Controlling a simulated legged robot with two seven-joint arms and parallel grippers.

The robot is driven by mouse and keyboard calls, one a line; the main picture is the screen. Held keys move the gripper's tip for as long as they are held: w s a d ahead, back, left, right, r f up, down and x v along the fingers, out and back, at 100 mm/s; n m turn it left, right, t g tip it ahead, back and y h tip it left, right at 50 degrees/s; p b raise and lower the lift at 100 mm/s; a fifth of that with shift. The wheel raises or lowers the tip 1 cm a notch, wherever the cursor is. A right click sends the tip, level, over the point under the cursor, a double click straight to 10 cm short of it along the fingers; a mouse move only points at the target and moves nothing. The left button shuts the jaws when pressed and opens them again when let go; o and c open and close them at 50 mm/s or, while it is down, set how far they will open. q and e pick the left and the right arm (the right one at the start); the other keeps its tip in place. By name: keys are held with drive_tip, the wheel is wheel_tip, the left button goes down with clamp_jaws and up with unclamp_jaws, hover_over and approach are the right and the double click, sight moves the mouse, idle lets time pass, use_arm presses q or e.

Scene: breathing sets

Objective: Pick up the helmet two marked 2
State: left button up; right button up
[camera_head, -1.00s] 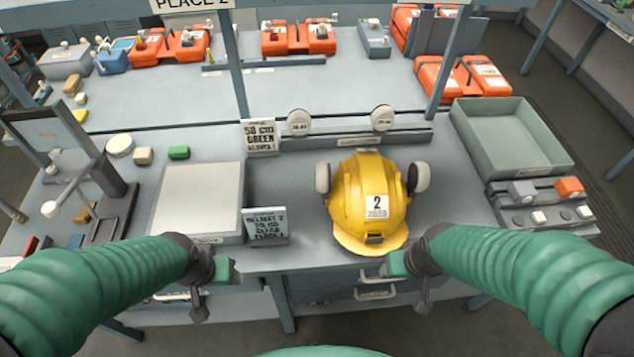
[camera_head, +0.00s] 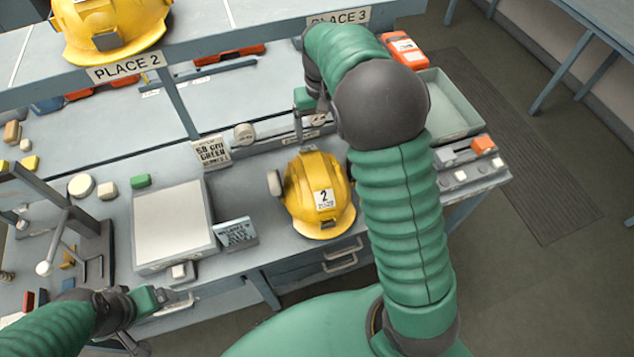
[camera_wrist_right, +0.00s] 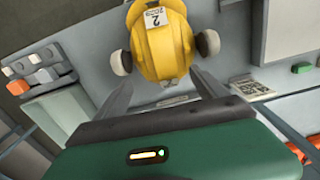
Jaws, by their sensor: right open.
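The yellow helmet (camera_head: 303,190) marked 2 rests upright on the workbench. Its white label with the 2 faces me, and a pale ear cup shows on its left. My right arm hides its right side in the head view. In the right wrist view the helmet (camera_wrist_right: 165,45) lies just past the fingertips, roughly between them, with both ear cups visible. My right gripper (camera_head: 299,128) is open and empty, above and behind the helmet. My left gripper (camera_head: 172,300) is low at the bench's front edge, away from the helmet; its jaw opening is unclear.
A pale tray (camera_head: 172,225) and a small sign (camera_head: 235,233) stand left of the helmet. A standing label (camera_head: 212,152) is behind it. A green-grey bin (camera_head: 447,105) and a switch box (camera_head: 465,165) are to the right. A shelf with another yellow helmet (camera_head: 110,27) is above.

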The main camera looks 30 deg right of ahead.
drive_tip(key=p, duration=0.2)
hover_over(316, 171)
drive_tip(key=f, duration=1)
drive_tip(key=shift+w+d+f, duration=0.25)
drive_tip(key=shift+d+f, duration=0.1)
drive_tip(key=shift+f, duration=0.25)
wheel_tip(316, 171, down, 4)
drive_tip(key=shift+s+f+p, duration=0.1)
drive_tip(key=shift+s+p, duration=0.05)
drive_tip(key=shift+p, duration=1.1)
drive_tip(key=shift+f, duration=0.35)
use_arm(q)
drive_tip(key=v, duration=0.4)
drive_tip(key=shift+w+a+r, duration=0.25)
use_arm(e)
drive_tip(key=shift+a, duration=0.2)
drive_tip(key=shift+a, duration=0.15)
drive_tip(key=c, duration=0.4)
use_arm(q)
drive_tip(key=shift+a, duration=0.1)
use_arm(e)
clamp_jaws()
